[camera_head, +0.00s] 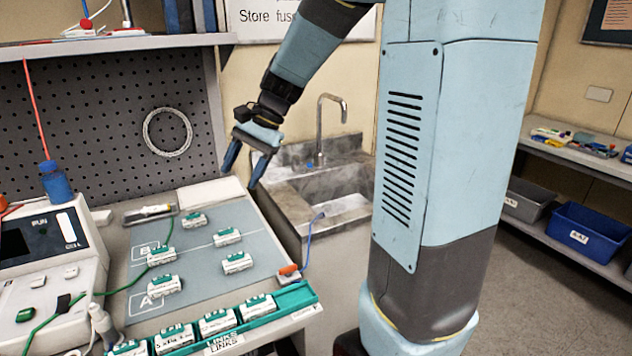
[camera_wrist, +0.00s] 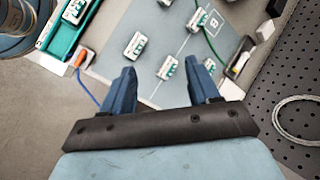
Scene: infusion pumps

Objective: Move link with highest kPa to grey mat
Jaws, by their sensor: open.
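The grey mat (camera_head: 207,273) lies on the bench, with a printed line and letter boxes. Several white links with green tops rest on it: a back link (camera_head: 194,220), a middle-right link (camera_head: 227,237), a front-right link (camera_head: 237,262), a left link (camera_head: 161,255) and a front-left link (camera_head: 163,285). More links stand in a green tray (camera_head: 308,293) labelled LINKS at the bench front. No kPa values are legible. My gripper (camera_head: 245,167) is open and empty above the bench's right edge; in the wrist view its fingers (camera_wrist: 160,70) are apart, with mat links beyond them.
A sink (camera_head: 345,205) with a tap is right of the bench. A test unit (camera_head: 45,245) with a green lead stands at left. An orange-ended blue lead (camera_head: 289,271) lies by the tray. A perforated panel (camera_head: 100,120) and shelf (camera_head: 110,43) bound the back.

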